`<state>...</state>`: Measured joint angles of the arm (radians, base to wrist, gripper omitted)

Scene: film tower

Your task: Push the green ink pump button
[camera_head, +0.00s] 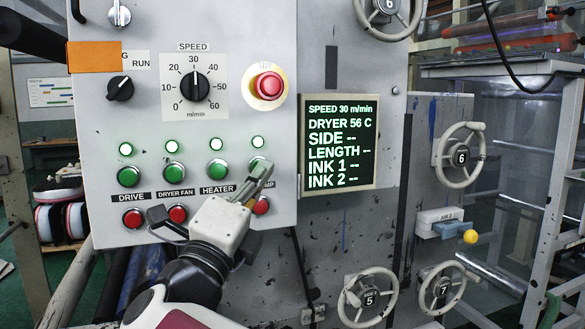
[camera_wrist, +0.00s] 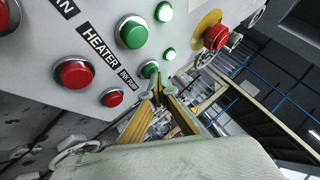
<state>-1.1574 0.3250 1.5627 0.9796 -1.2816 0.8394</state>
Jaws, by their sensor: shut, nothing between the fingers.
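The green ink pump button (camera_wrist: 149,69) shows in the wrist view beside the INK PUMP label (camera_wrist: 128,80). In the head view my gripper largely hides it, at the right end of the green button row. My gripper (camera_wrist: 157,90) is shut and empty, its fingertips close in front of the button's lower edge. I cannot tell whether they touch it. In the head view my gripper (camera_head: 264,172) reaches up to the panel (camera_head: 230,135) from below. The lamp (camera_head: 257,142) above the ink pump button is lit.
The green heater button (camera_head: 216,169) is just left of my gripper. The red ink pump button (camera_head: 261,206) is below, partly hidden. A red emergency stop (camera_head: 268,85) sits higher up. The display (camera_head: 340,145) reads INK 1 -- and INK 2 --.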

